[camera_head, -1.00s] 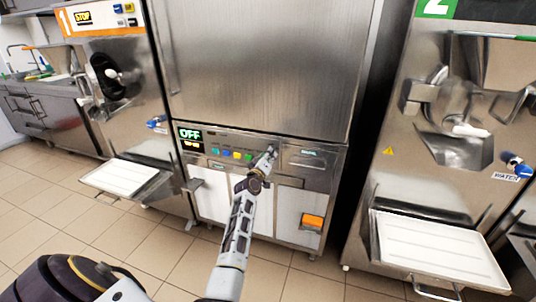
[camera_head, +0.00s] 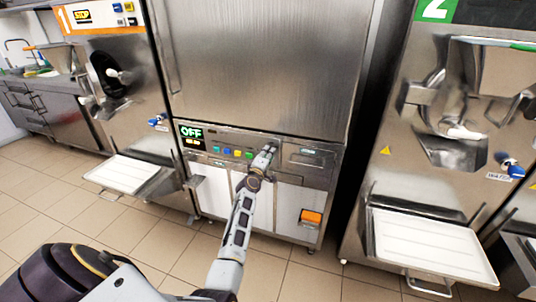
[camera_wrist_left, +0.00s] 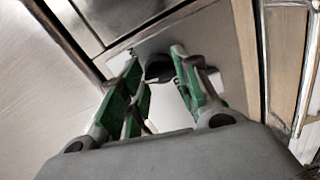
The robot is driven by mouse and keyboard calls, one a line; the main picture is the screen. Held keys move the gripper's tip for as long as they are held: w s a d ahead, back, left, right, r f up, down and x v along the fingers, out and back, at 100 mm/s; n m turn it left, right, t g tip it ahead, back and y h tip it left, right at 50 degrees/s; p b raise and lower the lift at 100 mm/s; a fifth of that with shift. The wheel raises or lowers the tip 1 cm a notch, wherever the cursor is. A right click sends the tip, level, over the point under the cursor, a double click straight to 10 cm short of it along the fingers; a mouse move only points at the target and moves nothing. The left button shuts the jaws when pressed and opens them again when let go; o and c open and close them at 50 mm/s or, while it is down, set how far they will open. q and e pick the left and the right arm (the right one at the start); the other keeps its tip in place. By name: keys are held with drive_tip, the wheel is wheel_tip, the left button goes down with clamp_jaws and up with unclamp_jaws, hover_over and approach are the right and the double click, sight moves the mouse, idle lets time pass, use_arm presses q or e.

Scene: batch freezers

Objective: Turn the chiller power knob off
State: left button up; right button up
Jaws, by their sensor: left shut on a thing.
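The chiller is the steel cabinet (camera_head: 260,70) in the middle of the head view. Its display (camera_head: 191,137) reads OFF in green, with smaller orange text below. My left gripper (camera_head: 268,152) is at the right part of the control panel (camera_head: 222,140), right of the coloured buttons, and hides the knob there. In the left wrist view, the dark round power knob (camera_wrist_left: 158,68) sits between the green-padded fingers of my left gripper (camera_wrist_left: 157,56), which is shut on it. The knob's pointer cannot be made out. My right gripper is out of view.
Batch freezer 1 (camera_head: 120,95) stands at the left with a white tray (camera_head: 122,174). Batch freezer 2 (camera_head: 420,180) stands at the right with a larger tray (camera_head: 425,245). An orange-marked box (camera_head: 311,217) is on the chiller's lower front. Tiled floor (camera_head: 50,210) is clear.

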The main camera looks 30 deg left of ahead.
use_arm(q)
drive_tip(key=shift+n+p, duration=0.35)
drive_tip(key=shift+n, duration=0.85)
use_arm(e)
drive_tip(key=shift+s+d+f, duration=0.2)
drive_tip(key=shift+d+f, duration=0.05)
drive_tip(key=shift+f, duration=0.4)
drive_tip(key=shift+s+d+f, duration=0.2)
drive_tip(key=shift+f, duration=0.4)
use_arm(q)
drive_tip(key=o, duration=1)
drive_tip(key=shift+a, duration=0.1)
drive_tip(key=shift+m, duration=0.5)
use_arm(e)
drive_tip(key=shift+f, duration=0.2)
